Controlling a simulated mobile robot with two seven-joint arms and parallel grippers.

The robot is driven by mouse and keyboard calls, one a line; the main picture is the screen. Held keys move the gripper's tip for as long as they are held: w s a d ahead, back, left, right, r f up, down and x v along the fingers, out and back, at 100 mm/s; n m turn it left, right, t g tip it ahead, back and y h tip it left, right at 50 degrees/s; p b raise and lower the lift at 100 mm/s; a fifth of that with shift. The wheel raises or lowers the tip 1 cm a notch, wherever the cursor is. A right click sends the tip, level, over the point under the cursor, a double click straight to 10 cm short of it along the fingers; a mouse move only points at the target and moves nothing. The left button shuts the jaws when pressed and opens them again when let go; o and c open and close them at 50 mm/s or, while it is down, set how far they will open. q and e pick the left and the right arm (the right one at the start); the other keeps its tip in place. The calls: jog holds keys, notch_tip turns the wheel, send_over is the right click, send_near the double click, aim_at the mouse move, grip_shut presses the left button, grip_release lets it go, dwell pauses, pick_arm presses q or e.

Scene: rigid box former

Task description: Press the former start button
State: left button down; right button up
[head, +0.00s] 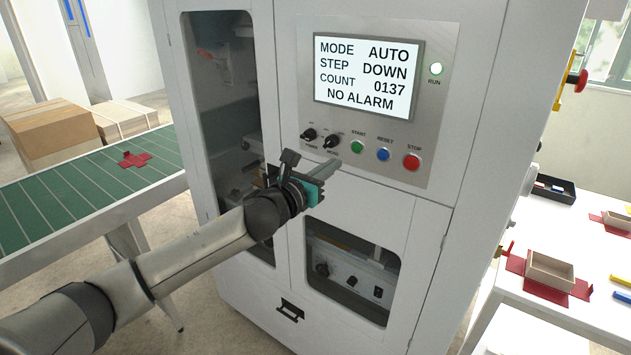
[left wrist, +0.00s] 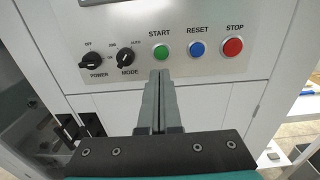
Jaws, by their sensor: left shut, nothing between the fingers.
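The green START button (head: 356,147) is on the control panel of the white former cabinet, left of the blue RESET button (head: 383,154) and the red STOP button (head: 411,162). In the left wrist view the START button (left wrist: 161,52) shows whole, just above my fingertips. My left gripper (head: 335,163) is shut and empty, with its fingers pointing at the panel just below and left of START. In the left wrist view the shut fingers (left wrist: 161,74) end just below the button. I cannot tell whether they touch the panel. My right gripper is not in view.
Black POWER (head: 308,134) and MODE (head: 332,141) knobs sit left of START. The screen (head: 367,77) reads AUTO, DOWN, 0137, NO ALARM, and the RUN lamp (head: 436,68) looks pale green. A green conveyor (head: 60,195) is at left; a white table (head: 520,300) is at right.

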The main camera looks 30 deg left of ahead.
pick_arm(q)
jog(key=s, duration=0.4)
jog(key=s+b, duration=0.1)
jog(key=s, duration=0.1)
jog(key=shift+a+r, duration=0.15)
jog(key=shift+a, duration=0.15)
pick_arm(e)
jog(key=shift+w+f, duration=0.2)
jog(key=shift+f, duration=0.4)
